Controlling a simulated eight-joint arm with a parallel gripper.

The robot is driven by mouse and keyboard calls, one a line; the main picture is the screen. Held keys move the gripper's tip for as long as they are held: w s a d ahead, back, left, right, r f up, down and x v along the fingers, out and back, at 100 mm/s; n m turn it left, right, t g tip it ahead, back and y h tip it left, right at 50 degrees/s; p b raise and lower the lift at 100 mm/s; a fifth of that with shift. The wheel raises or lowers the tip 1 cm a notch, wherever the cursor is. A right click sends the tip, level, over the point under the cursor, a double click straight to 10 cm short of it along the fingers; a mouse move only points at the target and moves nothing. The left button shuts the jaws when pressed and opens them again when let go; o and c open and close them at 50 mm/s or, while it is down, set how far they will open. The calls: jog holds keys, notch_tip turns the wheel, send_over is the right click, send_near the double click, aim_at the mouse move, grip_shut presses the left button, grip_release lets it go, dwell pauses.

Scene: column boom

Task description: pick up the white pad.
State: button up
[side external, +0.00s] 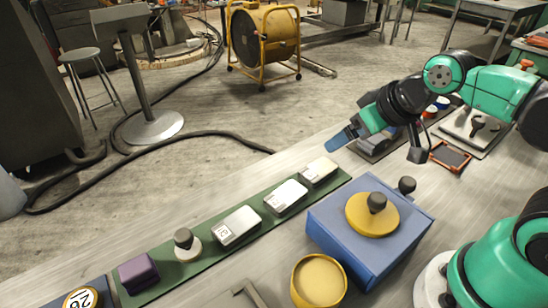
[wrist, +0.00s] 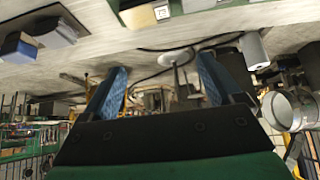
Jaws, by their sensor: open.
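Three white blocks stand in a row on the long green strip (side external: 263,212): a near one (side external: 236,226), a middle one (side external: 286,196) and a far one (side external: 319,172). A white round piece with a dark knob (side external: 187,246) stands on the same strip. I cannot tell which of these is the white pad. My gripper (side external: 342,138) is raised beyond the strip's far end, apart from all of them. In the wrist view its blue fingers are spread with nothing between them (wrist: 160,66). A pale labelled block (wrist: 146,14) shows at that view's top edge.
A purple block (side external: 138,272) is at the strip's near end. A blue box (side external: 335,232) with a yellow knobbed disc (side external: 372,213) stands right of the strip. A yellow round container (side external: 318,281) is in front of it. A dark tray (side external: 374,147) lies under my wrist.

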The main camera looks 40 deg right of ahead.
jog(key=shift+c, duration=0.6)
jog(key=shift+a, duration=0.1)
jog(key=m+g, duration=0.3)
jog(key=g, duration=0.4)
send_near(182, 235)
notch_tip(182, 235, down, 5)
jog(key=shift+w+f, duration=0.15)
jog(key=shift+f, duration=2.75)
jog(key=shift+c, duration=0.2)
